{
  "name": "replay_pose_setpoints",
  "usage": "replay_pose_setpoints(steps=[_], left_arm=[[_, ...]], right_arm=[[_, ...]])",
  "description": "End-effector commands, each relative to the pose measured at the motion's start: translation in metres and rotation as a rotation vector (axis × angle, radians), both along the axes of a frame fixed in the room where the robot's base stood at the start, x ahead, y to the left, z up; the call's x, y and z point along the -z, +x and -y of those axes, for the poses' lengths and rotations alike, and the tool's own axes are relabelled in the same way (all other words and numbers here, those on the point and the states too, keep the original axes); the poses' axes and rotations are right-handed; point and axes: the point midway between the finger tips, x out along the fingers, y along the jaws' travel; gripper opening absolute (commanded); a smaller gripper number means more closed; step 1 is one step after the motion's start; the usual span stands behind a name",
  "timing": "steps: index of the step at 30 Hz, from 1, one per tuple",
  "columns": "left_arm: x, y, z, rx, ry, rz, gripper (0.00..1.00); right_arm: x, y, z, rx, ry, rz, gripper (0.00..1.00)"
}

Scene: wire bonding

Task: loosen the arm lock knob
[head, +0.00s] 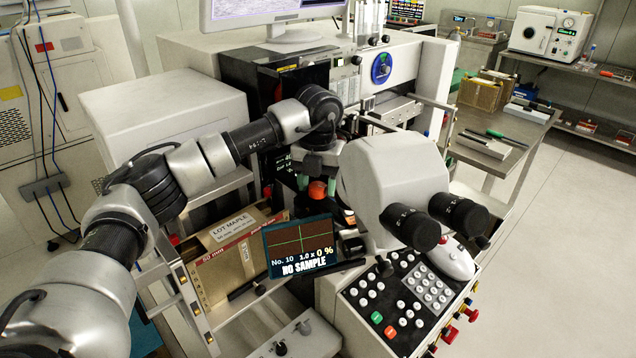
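My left arm reaches in from the left, and my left gripper (317,160) points down beside the microscope head, in front of the bonding machine. Its fingertips are small and dark against the dark machine, so its opening does not show. Just below it is a round orange-red knob (317,190); I cannot tell whether the gripper touches it, nor whether it is the arm lock knob. The white microscope head (393,178) with two black eyepieces stands to the right and hides part of the machine. My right gripper is out of view.
A small "NO SAMPLE" screen (300,249) stands in front of the gripper, with a "LOT MAPLE" carton (230,262) to its left. A keypad panel (405,300) and a white mouse-like control (451,259) lie at the front right. The floor at far right is clear.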

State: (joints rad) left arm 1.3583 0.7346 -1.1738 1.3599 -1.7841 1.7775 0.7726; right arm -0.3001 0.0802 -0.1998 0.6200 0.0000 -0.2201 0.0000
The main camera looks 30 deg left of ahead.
Motion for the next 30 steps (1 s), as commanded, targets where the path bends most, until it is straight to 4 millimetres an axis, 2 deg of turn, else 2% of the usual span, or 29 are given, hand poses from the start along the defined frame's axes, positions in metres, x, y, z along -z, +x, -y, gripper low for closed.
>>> replay_pose_setpoints(steps=[2, 14, 20, 30], left_arm=[[0.001, 0.0, 0.0, 0.0, 0.001, -0.002, 0.65], [0.001, -0.001, 0.0, 0.047, 0.0, -0.004, 0.65], [0.0, -0.001, 0.001, 0.246, 0.0, -0.004, 0.65], [0.0, -0.001, 0.003, 0.697, 0.002, -0.005, 0.65]], right_arm=[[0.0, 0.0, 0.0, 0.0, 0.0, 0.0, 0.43], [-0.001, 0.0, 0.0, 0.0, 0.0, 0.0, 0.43], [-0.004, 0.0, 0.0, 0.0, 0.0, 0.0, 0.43], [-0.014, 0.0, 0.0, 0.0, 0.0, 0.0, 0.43]])
